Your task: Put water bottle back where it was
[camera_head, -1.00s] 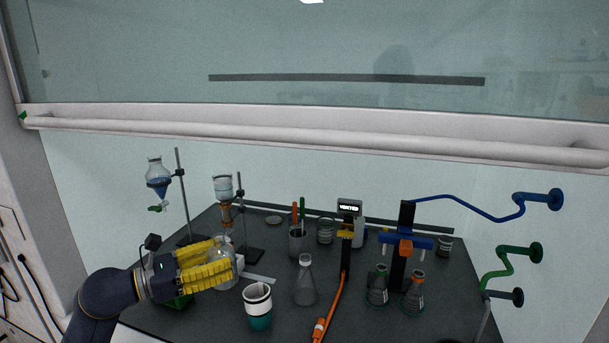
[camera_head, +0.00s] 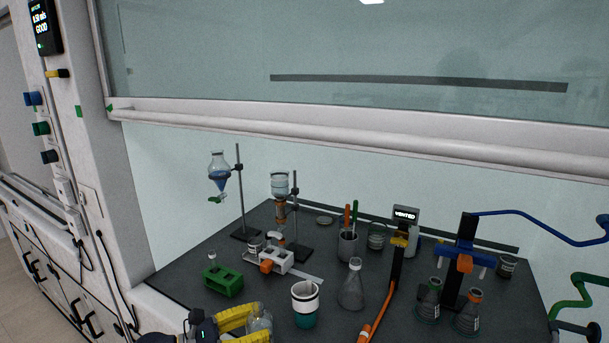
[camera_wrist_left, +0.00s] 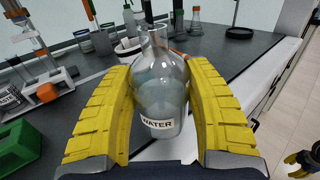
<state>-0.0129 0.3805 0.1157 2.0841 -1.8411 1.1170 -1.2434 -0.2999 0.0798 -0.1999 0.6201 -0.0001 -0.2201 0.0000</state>
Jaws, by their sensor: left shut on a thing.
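The water bottle is a clear round-bottomed glass flask (camera_head: 259,321) with a narrow neck. In the left wrist view the flask (camera_wrist_left: 160,82) stands upright between the yellow fingers, with a "WATER" label low on its side. My left gripper (camera_head: 262,326) is shut on it. In the head view gripper and flask are at the bottom edge, in front of the bench's front left part, and partly cut off. My right gripper (camera_wrist_left: 303,165) shows only in part at the lower right edge of the left wrist view; its jaw state is unclear.
A green block rack (camera_head: 222,281) and a white rack (camera_head: 282,262) stand on the left of the bench. Bare bench lies around the green rack.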

